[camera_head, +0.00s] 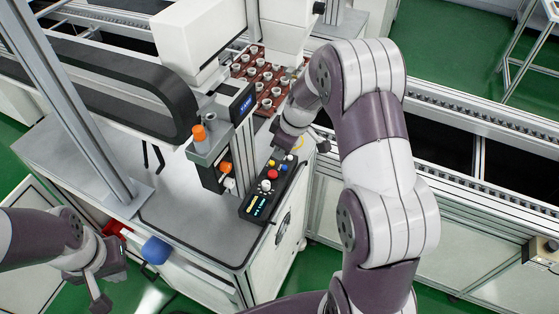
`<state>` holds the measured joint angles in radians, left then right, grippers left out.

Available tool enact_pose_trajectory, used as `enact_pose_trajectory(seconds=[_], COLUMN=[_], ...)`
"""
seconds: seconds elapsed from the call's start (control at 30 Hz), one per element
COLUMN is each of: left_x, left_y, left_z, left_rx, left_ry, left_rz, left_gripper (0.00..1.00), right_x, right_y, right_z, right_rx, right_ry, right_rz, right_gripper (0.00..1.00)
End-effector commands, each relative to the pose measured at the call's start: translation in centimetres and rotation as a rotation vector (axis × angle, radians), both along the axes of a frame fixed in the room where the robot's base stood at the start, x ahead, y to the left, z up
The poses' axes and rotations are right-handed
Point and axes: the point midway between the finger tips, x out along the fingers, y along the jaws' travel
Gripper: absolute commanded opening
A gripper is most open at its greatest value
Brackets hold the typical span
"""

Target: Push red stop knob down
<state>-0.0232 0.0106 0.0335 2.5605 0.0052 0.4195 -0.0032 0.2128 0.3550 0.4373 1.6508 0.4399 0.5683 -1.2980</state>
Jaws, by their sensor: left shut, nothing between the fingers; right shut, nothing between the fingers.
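A red knob (272,174) sits on a dark control box (258,205) with other coloured buttons and a lit display, on the corner of the grey machine table. My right gripper (281,147) is shut and empty, just behind the box's far end, beyond the red knob and apart from it. Its fingertips are small and partly dark in this view. My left gripper (104,286) is shut and empty at the lower left, beside the table's front edge, far from the knob.
An orange-topped device (199,133) stands left of the control box. A brown tray (243,69) of small white pots lies behind. A metal post (75,110) rises at left. A conveyor (480,120) runs along the right.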

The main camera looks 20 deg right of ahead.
Motion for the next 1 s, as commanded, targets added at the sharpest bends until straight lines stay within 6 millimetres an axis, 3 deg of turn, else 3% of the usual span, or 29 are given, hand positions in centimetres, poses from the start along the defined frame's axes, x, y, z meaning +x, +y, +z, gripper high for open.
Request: enact_pose_trajectory(seconds=[0.2, 0.33, 0.9, 1.0], left_x=[0.0, 0.0, 0.0, 0.0], left_y=[0.0, 0.0, 0.0, 0.0], left_z=[-1.0, -1.1, -1.1, -1.1], left_rx=[0.000, 0.000, 0.000, 0.000], left_ry=[0.000, -0.001, -0.001, -0.001], left_rz=[0.000, 0.000, 0.000, 0.000], left_gripper=[0.00, 0.00, 0.00, 0.00], right_x=[-0.8, -1.1, -1.2, -1.0], right_y=[-0.9, -1.1, -1.2, -1.4], right_z=[3.9, 5.1, 5.6, 5.6], right_rx=[-0.002, -0.001, 0.000, 0.015], right_ry=[-0.004, -0.003, -0.001, 0.007], right_rz=[-0.001, -0.001, -0.004, -0.107], right_gripper=[0.00, 0.00, 0.00, 0.00])
